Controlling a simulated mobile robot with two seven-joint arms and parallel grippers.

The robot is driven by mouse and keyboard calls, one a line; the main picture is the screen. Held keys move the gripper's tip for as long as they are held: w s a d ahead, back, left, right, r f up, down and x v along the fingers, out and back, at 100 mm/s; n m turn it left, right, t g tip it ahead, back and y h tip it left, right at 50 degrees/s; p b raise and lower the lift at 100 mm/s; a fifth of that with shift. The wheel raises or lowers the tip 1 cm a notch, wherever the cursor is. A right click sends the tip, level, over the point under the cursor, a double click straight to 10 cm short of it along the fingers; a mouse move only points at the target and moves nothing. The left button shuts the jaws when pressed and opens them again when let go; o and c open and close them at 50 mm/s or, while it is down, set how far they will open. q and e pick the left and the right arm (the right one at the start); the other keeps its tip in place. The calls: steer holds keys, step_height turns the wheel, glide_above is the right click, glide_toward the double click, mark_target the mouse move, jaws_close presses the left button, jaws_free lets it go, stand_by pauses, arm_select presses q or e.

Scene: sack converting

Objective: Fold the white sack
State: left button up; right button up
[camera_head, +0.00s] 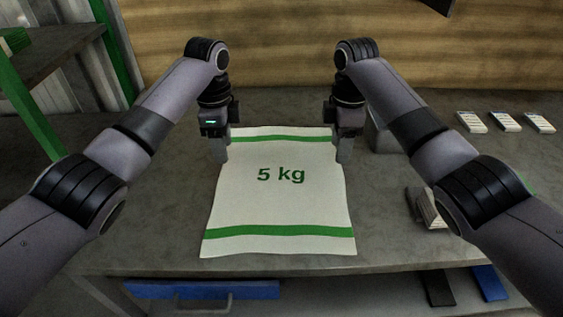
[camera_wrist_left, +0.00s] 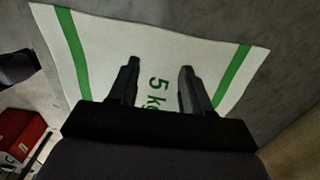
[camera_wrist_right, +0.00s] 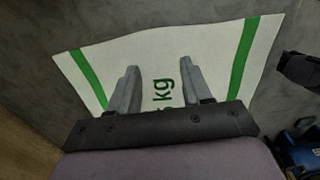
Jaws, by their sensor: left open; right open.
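The white sack (camera_head: 280,205) lies flat and unfolded on the grey table, with a green stripe near its far and near ends and "5 kg" printed in green. It also shows in the left wrist view (camera_wrist_left: 150,38) and in the right wrist view (camera_wrist_right: 190,45). My left gripper (camera_head: 222,155) is at the sack's far left edge, with its two fingers apart (camera_wrist_left: 158,75). My right gripper (camera_head: 343,155) is at the far right edge, also with fingers apart (camera_wrist_right: 160,75). Neither holds the sack. Whether the fingertips touch it, I cannot tell.
Several small white packs (camera_head: 505,122) lie at the back right of the table. A grey object (camera_head: 381,135) stands behind my right gripper, and a dark and white item (camera_head: 428,208) lies right of the sack. A blue drawer (camera_head: 205,290) is below the front edge. The table left of the sack is clear.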

mark_target(229, 179)
arm_select(q)
steer(key=shift+f, duration=4)
arm_select(e)
steer(key=shift+f, duration=3.95)
arm_select(q)
steer(key=shift+f, duration=0.15)
arm_select(e)
steer(key=shift+f, duration=0.15)
arm_select(q)
jaws_close()
arm_select(e)
jaws_close()
